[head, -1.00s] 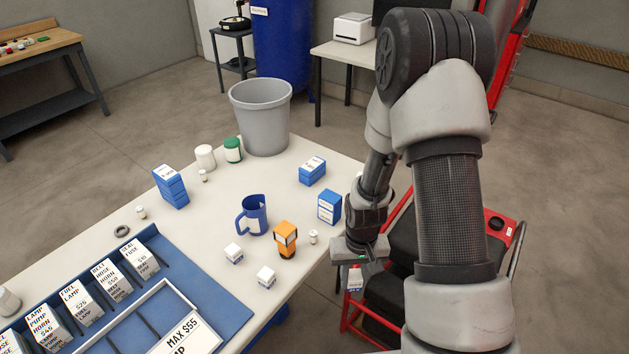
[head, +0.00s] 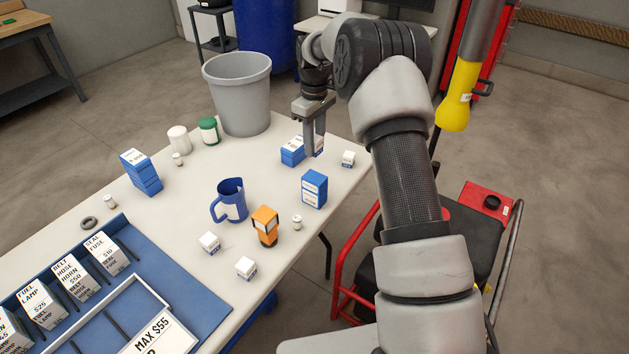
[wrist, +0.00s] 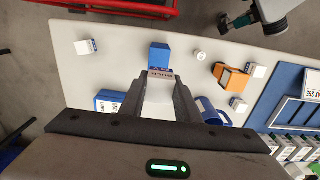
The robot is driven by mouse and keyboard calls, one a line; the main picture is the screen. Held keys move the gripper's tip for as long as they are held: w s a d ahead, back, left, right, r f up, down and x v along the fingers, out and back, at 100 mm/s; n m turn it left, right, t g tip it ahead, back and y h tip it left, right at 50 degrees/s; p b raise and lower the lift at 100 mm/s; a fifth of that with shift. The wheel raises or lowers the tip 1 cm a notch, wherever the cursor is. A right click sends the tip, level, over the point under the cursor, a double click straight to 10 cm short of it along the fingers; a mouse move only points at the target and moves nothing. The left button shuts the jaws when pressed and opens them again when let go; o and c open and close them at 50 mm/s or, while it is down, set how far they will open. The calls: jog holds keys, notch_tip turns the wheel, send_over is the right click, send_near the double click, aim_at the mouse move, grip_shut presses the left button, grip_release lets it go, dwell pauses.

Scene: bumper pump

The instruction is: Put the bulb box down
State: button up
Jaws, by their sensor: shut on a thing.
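My gripper (head: 314,152) is over the far right part of the white table, pointing down. It is shut on the bulb box, a small white box (wrist: 159,98) with a printed label, held between the fingers in the wrist view. In the head view a finger mostly hides the bulb box (head: 320,145). It is beside a low blue box (head: 292,152); I cannot tell whether it touches the table.
Close by are another small white box (head: 348,159) to the right and an upright blue box (head: 314,189) nearer me. A grey bin (head: 238,95) stands behind. A blue mug (head: 231,203) and orange item (head: 265,224) stand nearer. Bare table lies left of the low blue box.

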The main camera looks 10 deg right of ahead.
aim_at(314, 177)
jog(key=shift+w+f, duration=0.15)
jog(key=shift+f, duration=4.65)
jog(key=shift+f, duration=0.1)
jog(key=o, duration=1)
jog(key=shift+o, duration=0.2)
